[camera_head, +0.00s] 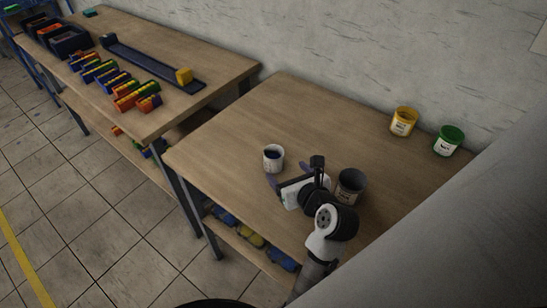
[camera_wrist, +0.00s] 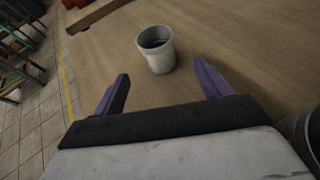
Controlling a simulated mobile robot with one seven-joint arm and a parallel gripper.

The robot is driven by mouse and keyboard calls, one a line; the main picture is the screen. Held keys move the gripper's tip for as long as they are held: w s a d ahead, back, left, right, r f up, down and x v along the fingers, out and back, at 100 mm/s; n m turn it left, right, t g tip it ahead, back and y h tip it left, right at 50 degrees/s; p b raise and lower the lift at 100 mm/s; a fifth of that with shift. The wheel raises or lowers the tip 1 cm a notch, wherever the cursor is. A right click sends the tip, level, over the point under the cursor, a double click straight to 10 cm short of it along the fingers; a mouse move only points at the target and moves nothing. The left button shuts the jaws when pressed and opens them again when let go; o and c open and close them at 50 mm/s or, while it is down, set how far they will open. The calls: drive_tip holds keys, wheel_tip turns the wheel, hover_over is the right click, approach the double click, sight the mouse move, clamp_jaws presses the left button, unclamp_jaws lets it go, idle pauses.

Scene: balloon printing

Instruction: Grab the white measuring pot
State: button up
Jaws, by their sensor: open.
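The white measuring pot (camera_head: 273,159) stands upright on the near wooden table, left of my gripper in the head view. It has dark contents. In the wrist view the pot (camera_wrist: 157,50) is ahead of my gripper, beyond the fingertips and roughly between their lines. My gripper (camera_head: 287,175) is low over the table; its two purple fingers (camera_wrist: 162,78) are spread apart with nothing between them. The fingers do not appear to touch the pot.
A dark grey pot (camera_head: 350,186) stands close beside my wrist on the right. A yellow pot (camera_head: 404,121) and a green pot (camera_head: 448,140) stand near the wall. The second table (camera_head: 215,60) at left holds coloured blocks and bins. The table's middle is clear.

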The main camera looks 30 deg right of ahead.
sight(279, 163)
drive_tip(key=x, duration=0.5)
drive_tip(key=shift+w+r+p, duration=0.1)
drive_tip(key=shift+w+p, duration=0.05)
drive_tip(key=shift+p, duration=0.25)
drive_tip(key=p+x, duration=0.1)
drive_tip(key=x, duration=0.3)
drive_tip(key=shift+w+f, duration=0.3)
drive_tip(key=c, duration=1.1)
